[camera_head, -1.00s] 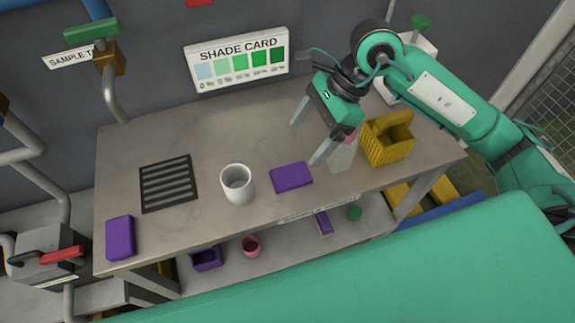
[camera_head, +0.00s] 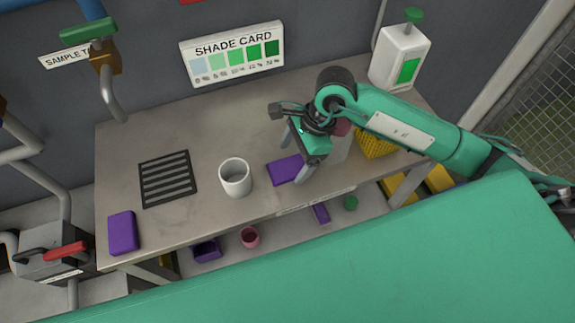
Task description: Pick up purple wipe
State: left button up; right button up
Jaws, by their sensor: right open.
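A flat purple wipe (camera_head: 284,171) lies on the grey table, right of the white cup. A second purple wipe (camera_head: 123,233) lies at the table's front left corner. My right gripper (camera_head: 296,156) is open and low over the right part of the first wipe. One finger shows at the wipe's front right edge; the other is mostly hidden behind the gripper body. I cannot tell whether the fingers touch the wipe. My left gripper is not in view.
A white cup (camera_head: 235,178) stands left of the nearer wipe, beside a dark slotted grate (camera_head: 167,179). A yellow basket (camera_head: 376,145) is partly hidden behind my right arm. A white canister (camera_head: 400,57) stands at the back right. The table's back left is clear.

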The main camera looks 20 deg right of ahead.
aim_at(287, 169)
jog(key=shift+x, duration=1.15)
jog(key=shift+f, duration=0.15)
jog(key=c, duration=1.1)
jog(key=shift+o, duration=0.2)
